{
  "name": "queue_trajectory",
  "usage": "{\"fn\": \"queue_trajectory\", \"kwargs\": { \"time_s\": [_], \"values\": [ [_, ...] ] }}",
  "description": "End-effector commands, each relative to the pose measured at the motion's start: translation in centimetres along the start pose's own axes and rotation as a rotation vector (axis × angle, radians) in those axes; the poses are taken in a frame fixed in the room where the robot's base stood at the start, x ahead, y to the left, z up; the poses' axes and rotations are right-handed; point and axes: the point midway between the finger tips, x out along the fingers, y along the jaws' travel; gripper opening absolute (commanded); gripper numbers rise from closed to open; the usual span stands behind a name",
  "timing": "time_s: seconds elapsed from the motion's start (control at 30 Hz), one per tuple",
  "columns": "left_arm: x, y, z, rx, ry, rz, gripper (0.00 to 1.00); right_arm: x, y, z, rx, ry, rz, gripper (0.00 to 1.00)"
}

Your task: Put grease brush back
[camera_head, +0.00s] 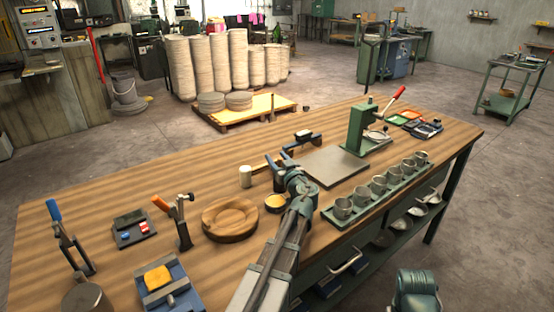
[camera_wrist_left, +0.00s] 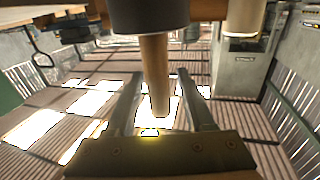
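My left gripper (camera_head: 280,160) is over the middle of the bench, its fingers near a thin tan stick (camera_head: 260,167), likely the grease brush's handle. In the left wrist view, a tapered wooden handle (camera_wrist_left: 155,75) comes from a dark cylinder (camera_wrist_left: 150,15) and shows between the gripper's fingers (camera_wrist_left: 162,95). Gaps show on both sides of the handle, so the gripper is open. No bristles can be made out. A small bowl of yellowish grease (camera_head: 276,203) stands just below and left of the gripper in the head view.
A cream cylinder (camera_head: 246,177) and a round wooden dish (camera_head: 230,220) stand left of the gripper. A grey plate (camera_head: 333,166), a green press (camera_head: 361,130) and a tray of metal cups (camera_head: 343,215) are to its right.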

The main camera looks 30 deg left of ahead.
Motion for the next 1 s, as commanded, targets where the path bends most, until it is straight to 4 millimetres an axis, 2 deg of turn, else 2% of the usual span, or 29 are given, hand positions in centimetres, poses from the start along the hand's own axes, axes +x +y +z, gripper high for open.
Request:
{"fn": "queue_trajectory", "kwargs": {
  "time_s": [0.3,0.7,0.83,1.0],
  "values": [
    [-0.1,0.0,-0.6,0.0,0.0,0.0,0.53,-0.6,0.1,0.0,0.0,0.0,0.0,0.96],
    [-8.1,-0.1,-0.3,0.0,0.0,0.004,0.53,-0.3,0.0,0.0,0.0,0.0,0.0,0.96],
    [-10.1,-0.1,-0.3,0.0,0.0,0.003,0.53,-0.3,0.0,0.0,0.0,0.0,0.0,0.96],
    [-11.6,0.0,-0.3,0.0,0.0,0.002,0.53,-0.3,0.0,0.0,0.0,0.0,0.0,0.96]
  ]
}}
